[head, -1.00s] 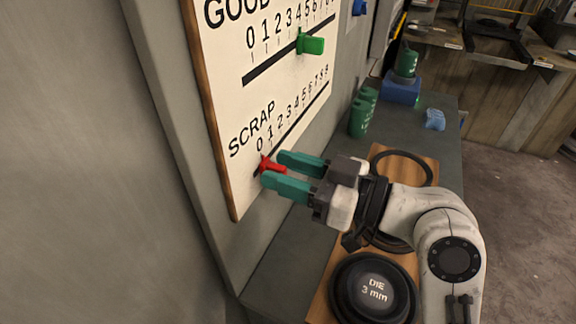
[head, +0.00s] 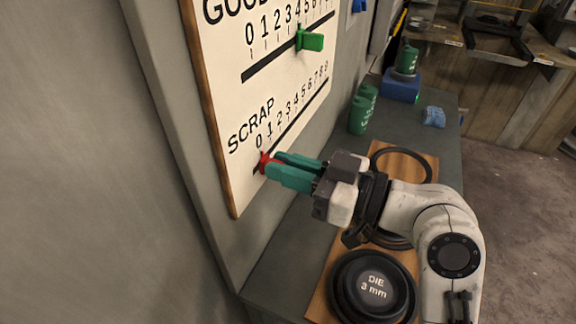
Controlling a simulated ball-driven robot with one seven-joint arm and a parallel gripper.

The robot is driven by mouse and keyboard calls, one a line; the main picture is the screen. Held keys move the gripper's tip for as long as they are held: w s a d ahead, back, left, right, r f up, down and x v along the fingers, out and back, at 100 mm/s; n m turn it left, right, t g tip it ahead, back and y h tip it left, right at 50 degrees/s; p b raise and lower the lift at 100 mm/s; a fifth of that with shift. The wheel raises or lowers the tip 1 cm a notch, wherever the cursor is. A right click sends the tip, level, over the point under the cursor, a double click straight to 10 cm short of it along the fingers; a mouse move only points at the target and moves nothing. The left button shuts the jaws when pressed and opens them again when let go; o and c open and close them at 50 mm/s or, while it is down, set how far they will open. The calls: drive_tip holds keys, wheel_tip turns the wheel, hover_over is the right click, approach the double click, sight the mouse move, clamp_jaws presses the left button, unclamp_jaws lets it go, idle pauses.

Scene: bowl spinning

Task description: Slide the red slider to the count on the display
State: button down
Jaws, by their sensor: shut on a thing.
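The red slider (head: 264,162) sits near the 0 end of the lower SCRAP scale on the white board (head: 225,110). My gripper (head: 279,168) is shut on it, with its two teal fingers on either side; they hide most of the slider. The green slider (head: 311,40) stands on the upper scale, around the 4 mark. No count display can be made out in this view.
A round black die marked 3 mm (head: 372,288) and a black ring (head: 401,163) lie on a wooden board below my arm. Green bottles (head: 361,112), a blue block (head: 401,86) and a light blue item (head: 434,117) are on the grey bench (head: 400,125).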

sight(280, 137)
drive_tip(key=w+b, duration=0.1)
drive_tip(key=w+d+b, duration=0.1)
drive_tip(key=w, duration=0.1)
drive_tip(key=w+b, duration=0.1)
drive_tip(key=w, duration=0.1)
drive_tip(key=shift+w+d+f+b, duration=0.15)
drive_tip(key=shift+d+b, duration=0.15)
drive_tip(key=shift+d, duration=0.1)
drive_tip(key=shift+w+d, duration=0.1)
drive_tip(key=shift+w, duration=0.25)
drive_tip(key=c, duration=1.1)
unclamp_jaws()
